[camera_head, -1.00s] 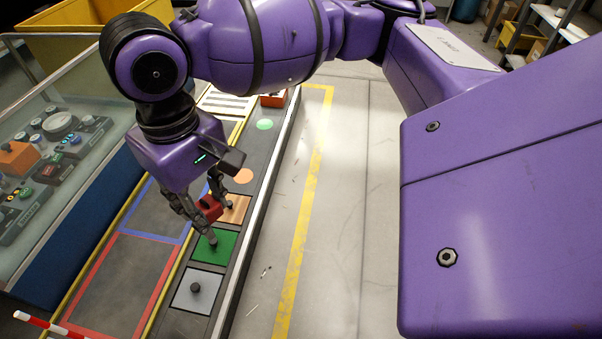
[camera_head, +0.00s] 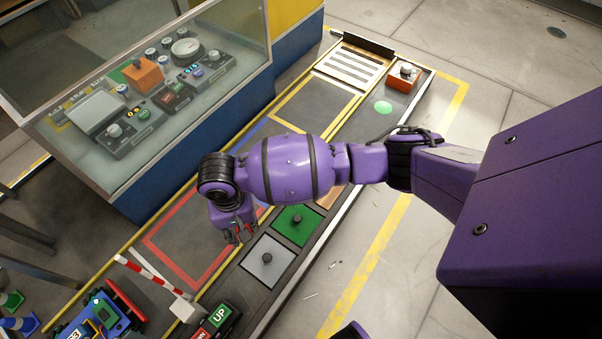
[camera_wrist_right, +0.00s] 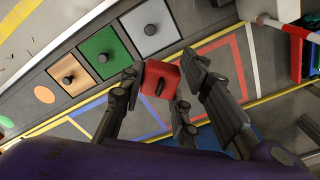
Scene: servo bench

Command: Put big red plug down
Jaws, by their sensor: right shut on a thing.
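The big red plug (camera_wrist_right: 161,76) is a red block with a dark peg on its face. In the right wrist view it sits between the fingers of my right gripper (camera_wrist_right: 165,90), which is shut on it. In the head view my right gripper (camera_head: 236,236) hangs over the bench near the right edge of the red-outlined area (camera_head: 178,262), left of the grey square (camera_head: 266,262). The plug is mostly hidden there by the gripper. I cannot tell its exact height above the bench. My left gripper is not in view.
A green square (camera_head: 298,226) and the grey square carry dark knobs. An orange block with a knob (camera_head: 403,76) stands at the far end. A striped barrier arm (camera_head: 150,275), an UP button box (camera_head: 216,320) and a glass-covered control case (camera_head: 150,60) flank the bench.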

